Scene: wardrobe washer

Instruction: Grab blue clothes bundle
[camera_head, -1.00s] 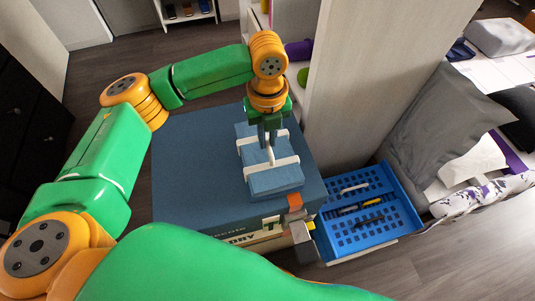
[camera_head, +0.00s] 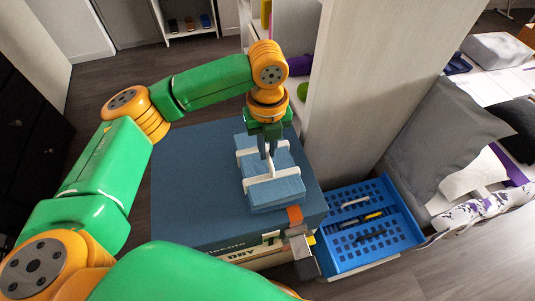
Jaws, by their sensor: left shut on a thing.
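The blue clothes bundle (camera_head: 277,192) is a folded blue stack with a white strap frame around it. It lies on, or just above, the blue top of a large box (camera_head: 190,190); I cannot tell whether it touches. My left gripper (camera_head: 269,152) points down over the bundle and is shut on the white strap handle at its middle. The fingers hide part of the handle. My right gripper is not in view; a green arm link of mine crosses the bottom of the picture.
A blue perforated basket (camera_head: 340,258) with small items stands right of the box. A tall pale panel (camera_head: 365,90) rises close to the right of my left gripper. A bed with grey pillows (camera_head: 440,140) is at the right. Dark floor is free behind the box.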

